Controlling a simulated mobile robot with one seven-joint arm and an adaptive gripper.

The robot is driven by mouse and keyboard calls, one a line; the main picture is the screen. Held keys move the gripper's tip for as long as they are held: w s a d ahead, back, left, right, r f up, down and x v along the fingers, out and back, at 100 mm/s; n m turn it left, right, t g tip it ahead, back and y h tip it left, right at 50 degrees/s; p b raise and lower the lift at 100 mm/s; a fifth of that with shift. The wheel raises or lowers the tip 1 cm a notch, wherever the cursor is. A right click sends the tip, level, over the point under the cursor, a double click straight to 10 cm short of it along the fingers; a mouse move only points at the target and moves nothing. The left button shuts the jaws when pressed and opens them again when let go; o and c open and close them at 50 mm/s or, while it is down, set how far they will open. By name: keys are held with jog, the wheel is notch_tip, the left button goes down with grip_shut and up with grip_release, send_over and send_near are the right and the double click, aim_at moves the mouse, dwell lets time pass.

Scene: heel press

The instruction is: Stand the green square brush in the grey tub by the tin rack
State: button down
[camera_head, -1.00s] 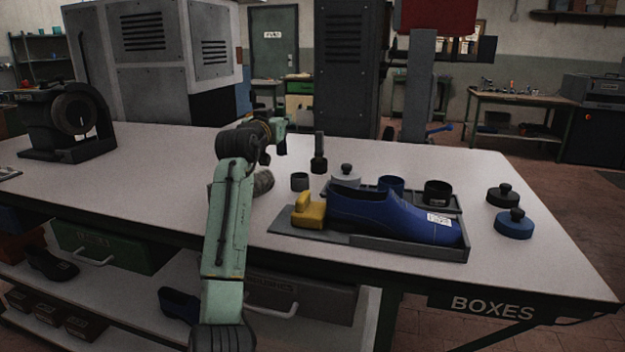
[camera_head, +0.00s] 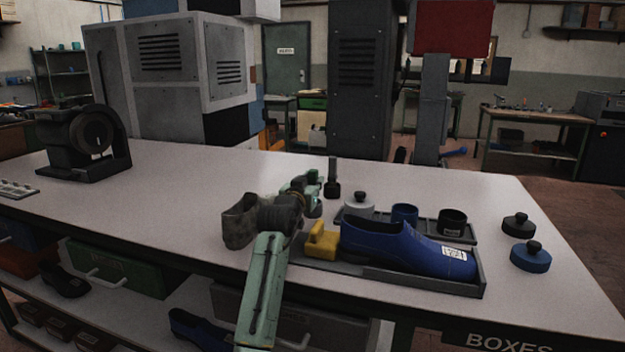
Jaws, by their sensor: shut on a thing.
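My gripper (camera_head: 308,190) is shut on a small item, apparently the green square brush, which is mostly hidden by the fingers and hard to tell from my green arm. The gripper is low over the bench, left of the dark upright tool (camera_head: 332,182). The small grey tub is hidden behind my gripper and wrist. The grey tray (camera_head: 432,238) behind the blue shoe, apparently the tin rack, holds a white lidded tin (camera_head: 359,206), a blue pot (camera_head: 404,214) and a black pot (camera_head: 452,223).
A blue shoe (camera_head: 400,247) and a yellow block (camera_head: 322,240) sit in a front tray (camera_head: 375,272). Two lidded tins, black (camera_head: 518,225) and blue (camera_head: 530,258), stand right. The bench's left middle is clear.

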jog(key=c, duration=1.4)
grip_release()
jog(key=shift+r, duration=0.1)
